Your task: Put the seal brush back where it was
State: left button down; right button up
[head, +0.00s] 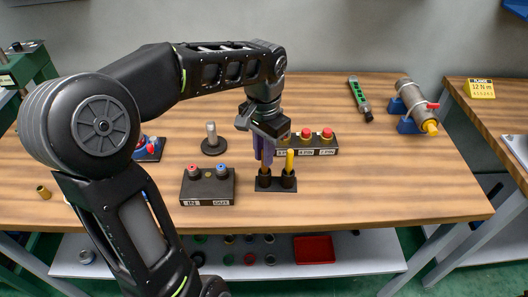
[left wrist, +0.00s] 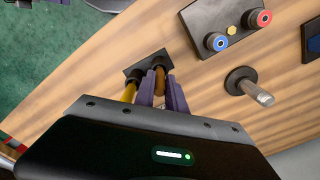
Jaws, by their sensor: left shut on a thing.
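My left gripper (head: 264,158) reaches down over the black two-cup holder (head: 276,187), its purple fingers shut on a brown-handled tool, which I take for the seal brush (left wrist: 159,79). In the left wrist view the brush lies between the fingers, lined up with one cup of the holder (left wrist: 132,73), its end at or in that cup. How deep it sits I cannot tell. In the head view the fingers hide most of it, above the left cup. A yellow-handled tool (head: 290,161) stands upright in the right cup. My right gripper is not in view.
A block with red and blue plugs (head: 208,187) stands left of the holder, and a round base with a metal post (head: 212,141) behind it. A block with several red knobs (head: 318,143) is close behind at right. The wooden table (head: 380,190) is clear at right front.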

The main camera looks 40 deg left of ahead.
pick_arm(q)
jog(key=c, duration=1.4)
grip_release()
jog(key=shift+f, duration=0.1)
notch_tip(320, 180, up, 7)
jog(key=shift+f, duration=0.1)
notch_tip(320, 180, up, 6)
jog(key=p, duration=0.4)
jog(key=shift+f+p, duration=0.25)
jog(key=shift+p, duration=0.15)
